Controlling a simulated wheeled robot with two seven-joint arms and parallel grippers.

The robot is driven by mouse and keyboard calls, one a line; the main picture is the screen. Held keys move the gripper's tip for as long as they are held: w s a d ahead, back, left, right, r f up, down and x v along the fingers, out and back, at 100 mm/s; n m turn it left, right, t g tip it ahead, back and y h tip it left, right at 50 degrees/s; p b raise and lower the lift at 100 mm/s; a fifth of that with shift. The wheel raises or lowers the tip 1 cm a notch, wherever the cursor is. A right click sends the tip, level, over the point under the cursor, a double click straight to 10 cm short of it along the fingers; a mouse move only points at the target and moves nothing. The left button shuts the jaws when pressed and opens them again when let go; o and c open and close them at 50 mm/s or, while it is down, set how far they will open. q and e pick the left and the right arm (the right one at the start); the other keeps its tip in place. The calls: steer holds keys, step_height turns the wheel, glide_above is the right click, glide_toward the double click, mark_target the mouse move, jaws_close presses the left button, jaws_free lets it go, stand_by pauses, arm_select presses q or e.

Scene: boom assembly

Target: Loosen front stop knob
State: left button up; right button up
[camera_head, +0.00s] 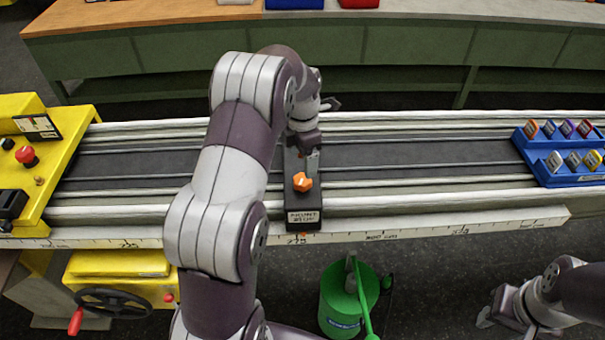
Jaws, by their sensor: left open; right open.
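The orange front stop knob (302,182) sits on top of a dark stop block (303,202) that lies across the rails of the long bed. The block has a light label plate at its near end. My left gripper (313,158) is open, just behind the knob in the picture and pointing down over the block. I cannot tell how high it is, but the knob stands clear of its fingers. My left arm hides part of the bed to the left of the block. My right gripper (486,318) is open and empty at the lower right, away from the bed.
A ruler strip (400,234) runs along the bed's near edge. A yellow control box (50,150) stands at the left end and a blue tray (548,172) of coloured tabs at the right. A green can (342,305) stands below. The bed right of the block is clear.

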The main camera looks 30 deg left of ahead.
arm_select(q)
step_height(320, 180, up, 6)
steer(key=p, duration=0.3)
